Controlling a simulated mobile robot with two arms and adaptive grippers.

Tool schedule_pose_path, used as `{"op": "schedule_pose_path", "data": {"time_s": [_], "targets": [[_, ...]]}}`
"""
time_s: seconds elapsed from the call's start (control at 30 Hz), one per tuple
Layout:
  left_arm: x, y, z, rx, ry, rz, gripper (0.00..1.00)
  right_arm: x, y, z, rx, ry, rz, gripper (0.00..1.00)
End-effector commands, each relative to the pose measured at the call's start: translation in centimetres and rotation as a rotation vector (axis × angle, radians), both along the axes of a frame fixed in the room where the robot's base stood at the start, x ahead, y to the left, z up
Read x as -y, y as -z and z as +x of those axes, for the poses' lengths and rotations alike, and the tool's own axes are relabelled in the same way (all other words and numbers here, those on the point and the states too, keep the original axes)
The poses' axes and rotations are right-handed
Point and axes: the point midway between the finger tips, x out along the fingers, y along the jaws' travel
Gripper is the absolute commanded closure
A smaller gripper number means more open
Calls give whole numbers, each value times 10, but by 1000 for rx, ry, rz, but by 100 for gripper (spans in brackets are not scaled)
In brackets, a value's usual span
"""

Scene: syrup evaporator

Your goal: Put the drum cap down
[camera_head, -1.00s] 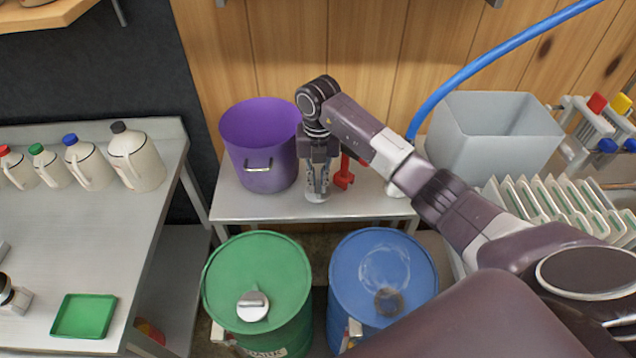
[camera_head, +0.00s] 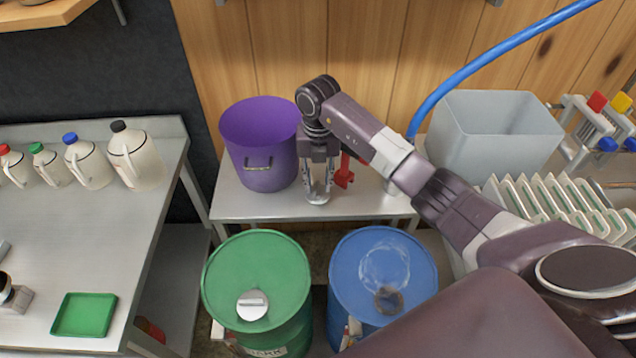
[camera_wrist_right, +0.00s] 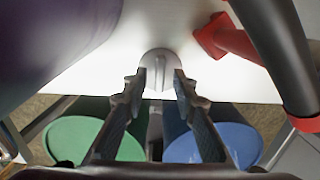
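The drum cap (camera_head: 317,201), a grey disc, rests on the metal table (camera_head: 240,206), in front of and to the right of the purple pot (camera_head: 261,128). In the right wrist view the cap (camera_wrist_right: 158,61) shows its upright grip ridge between my fingertips. My right gripper (camera_head: 317,184) points down over it. In the wrist view the right gripper (camera_wrist_right: 159,82) is open, with a gap on both sides of the ridge. The blue drum (camera_head: 350,270) has a dark round opening in its lid. My left gripper is not in view.
A red tool (camera_head: 344,174) stands just right of the right gripper. A grey bin (camera_head: 495,140) is farther right. The green drum (camera_head: 258,260) below has a grey cap (camera_head: 252,304) on its lid. The table front between pot and my arm is clear.

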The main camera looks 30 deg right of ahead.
Motion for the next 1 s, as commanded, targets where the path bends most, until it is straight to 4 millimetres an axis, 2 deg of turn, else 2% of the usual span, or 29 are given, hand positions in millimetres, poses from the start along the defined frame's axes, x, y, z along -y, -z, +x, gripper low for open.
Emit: {"op": "schedule_pose_path", "data": {"time_s": [0.3, 0.5, 0.7, 1.0], "targets": [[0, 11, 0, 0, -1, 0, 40, 1, -65, 1, 7, 0, -2, 74], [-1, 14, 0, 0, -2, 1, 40, 1, -100, 0, 5, 0, -2, 74], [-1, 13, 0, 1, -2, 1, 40, 0, -114, -1, 3, 0, -1, 74], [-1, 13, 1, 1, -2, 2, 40, 0, -114, -1, 2, 0, -1, 74]]}}
